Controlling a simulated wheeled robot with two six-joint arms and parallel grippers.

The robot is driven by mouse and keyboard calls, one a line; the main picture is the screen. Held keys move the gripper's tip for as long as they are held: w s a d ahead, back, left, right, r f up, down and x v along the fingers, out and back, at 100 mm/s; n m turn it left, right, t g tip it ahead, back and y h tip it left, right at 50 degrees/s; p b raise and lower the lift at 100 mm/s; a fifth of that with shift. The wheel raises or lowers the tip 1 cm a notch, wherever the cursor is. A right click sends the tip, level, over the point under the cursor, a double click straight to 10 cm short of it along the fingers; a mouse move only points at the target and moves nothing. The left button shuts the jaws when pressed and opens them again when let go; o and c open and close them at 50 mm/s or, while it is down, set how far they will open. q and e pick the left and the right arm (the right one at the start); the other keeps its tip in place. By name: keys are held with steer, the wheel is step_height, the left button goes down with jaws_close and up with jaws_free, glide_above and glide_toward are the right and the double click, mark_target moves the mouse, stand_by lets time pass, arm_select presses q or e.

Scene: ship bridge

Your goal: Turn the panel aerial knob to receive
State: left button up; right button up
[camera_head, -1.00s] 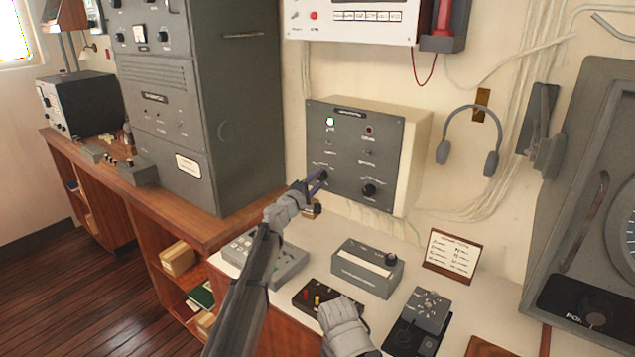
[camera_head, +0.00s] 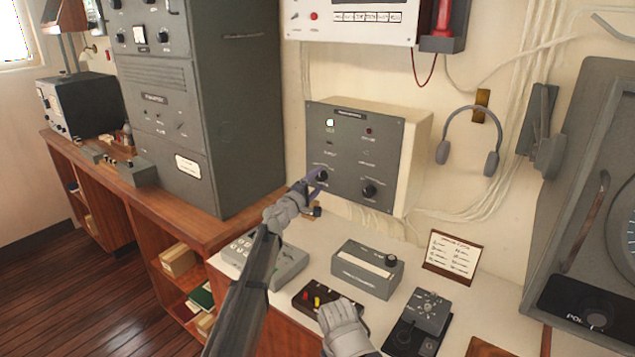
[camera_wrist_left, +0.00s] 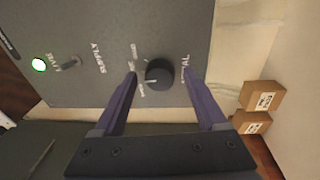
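The grey panel (camera_head: 345,145) is the front of a cream box on the wall. It has a lit green lamp (camera_head: 329,122), small switches and two dark knobs. My left gripper (camera_head: 316,180) is at the panel's lower left knob (camera_head: 321,175). In the left wrist view this round black knob (camera_wrist_left: 159,73) with a pale pointer line lies between the two open purple fingers (camera_wrist_left: 160,80). Gaps show on both sides of it. The lettering around it is too blurred to read surely. My right gripper (camera_head: 343,325) is low over the desk, its fingers not visible.
The panel's other knob (camera_head: 369,190) is to the right. A grey box (camera_head: 367,268), a keypad unit (camera_head: 285,265) and a small dark box with coloured buttons (camera_head: 312,300) are on the desk below. Headphones (camera_head: 468,140) hang on the right. A tall grey cabinet (camera_head: 235,110) stands left.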

arm_select(q)
steer(key=shift+s+a, duration=0.1)
steer(key=v, duration=0.7)
steer(key=shift+s+b, duration=0.25)
steer(key=shift+b, duration=0.05)
steer(key=shift+a, duration=0.15)
